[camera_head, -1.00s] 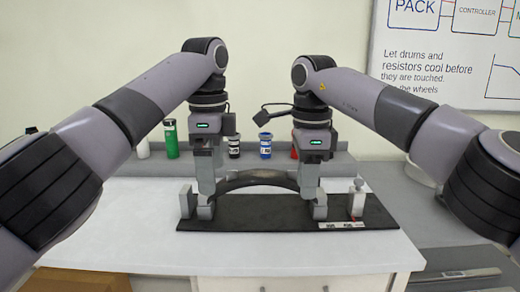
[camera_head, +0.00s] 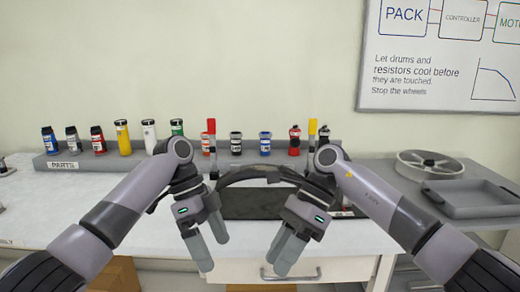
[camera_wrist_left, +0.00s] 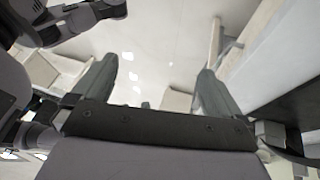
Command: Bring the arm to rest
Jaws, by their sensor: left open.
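My left gripper (camera_head: 213,254) hangs low in front of the bench's front edge, pointing down. In the left wrist view (camera_wrist_left: 153,75) its two fingers stand apart with nothing between them. My right gripper (camera_head: 277,264) also hangs in front of the bench, in front of the drawer, tilted down to the left. Its two fingers show close together, and I cannot tell whether they are open. The dark curved bar (camera_head: 258,172) stands on the black base plate (camera_head: 255,205) behind both grippers, apart from them. Its right end is hidden behind my right arm.
A grey rack (camera_head: 100,159) with several coloured bottles and canisters runs along the back of the bench (camera_head: 60,215). A grey tray (camera_head: 470,198) and a round wheel-like part (camera_head: 430,164) lie at the right. A drawer handle (camera_head: 290,275) is below the grippers.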

